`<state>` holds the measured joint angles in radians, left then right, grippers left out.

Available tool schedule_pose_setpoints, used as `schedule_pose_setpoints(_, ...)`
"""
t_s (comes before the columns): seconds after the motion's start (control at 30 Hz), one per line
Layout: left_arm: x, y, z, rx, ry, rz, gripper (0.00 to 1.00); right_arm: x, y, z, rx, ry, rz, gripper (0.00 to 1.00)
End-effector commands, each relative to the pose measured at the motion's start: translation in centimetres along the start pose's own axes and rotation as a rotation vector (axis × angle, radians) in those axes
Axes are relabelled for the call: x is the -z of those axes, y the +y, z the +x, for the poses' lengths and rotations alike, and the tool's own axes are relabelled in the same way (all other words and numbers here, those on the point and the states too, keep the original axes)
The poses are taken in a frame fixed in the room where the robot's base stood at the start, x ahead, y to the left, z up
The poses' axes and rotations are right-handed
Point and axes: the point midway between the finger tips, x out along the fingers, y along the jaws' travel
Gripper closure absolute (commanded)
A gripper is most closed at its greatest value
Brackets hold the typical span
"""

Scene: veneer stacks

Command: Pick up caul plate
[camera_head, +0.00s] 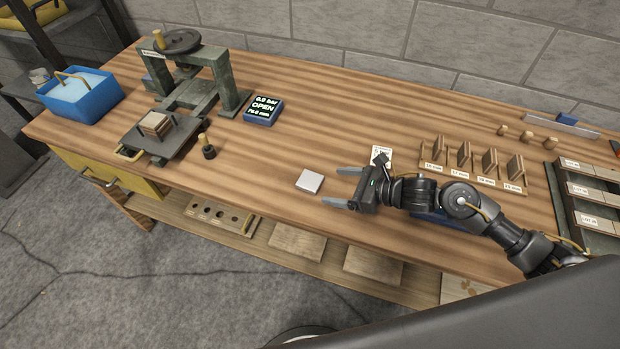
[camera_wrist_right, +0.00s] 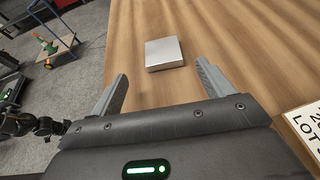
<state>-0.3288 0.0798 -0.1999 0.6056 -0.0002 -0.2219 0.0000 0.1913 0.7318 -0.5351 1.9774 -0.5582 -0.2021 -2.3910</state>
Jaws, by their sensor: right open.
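The caul plate (camera_head: 309,181) is a small, flat, light grey square lying on the wooden bench, left of my right gripper in the head view. My right gripper (camera_head: 336,186) is open and empty, its two fingers pointing toward the plate with a small gap left. In the right wrist view the plate (camera_wrist_right: 164,54) lies ahead of the spread fingers (camera_wrist_right: 160,88), roughly between their lines and apart from both.
A blue tub (camera_head: 80,98) is farther left. Labelled veneer holders (camera_head: 472,165) stand behind my right arm. A white card (camera_head: 381,155) lies near the gripper. Bench around the plate is clear.

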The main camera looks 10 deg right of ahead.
Motion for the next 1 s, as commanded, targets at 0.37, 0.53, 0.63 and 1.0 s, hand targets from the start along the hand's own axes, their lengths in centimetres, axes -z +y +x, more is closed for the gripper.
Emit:
schedule_pose_setpoints(0.37,4.9,-0.8,-1.0,0.009,0.069,0.000,0.25,-0.2,-0.1,1.9,0.002,0.000,0.004,0.20)
schedule_pose_setpoints(0.53,3.7,-0.6,-2.7,0.006,0.051,0.000,0.25,-0.6,-0.4,4.2,0.002,0.000,0.006,0.20)
schedule_pose_setpoints(0.63,3.0,-0.5,-3.0,0.005,0.041,0.000,0.25,-0.3,-0.4,5.6,0.003,0.001,0.005,0.20)
schedule_pose_setpoints(1.0,3.0,-0.5,-3.0,0.005,0.040,0.000,0.25,0.0,-0.4,6.4,0.003,0.001,0.001,0.24)
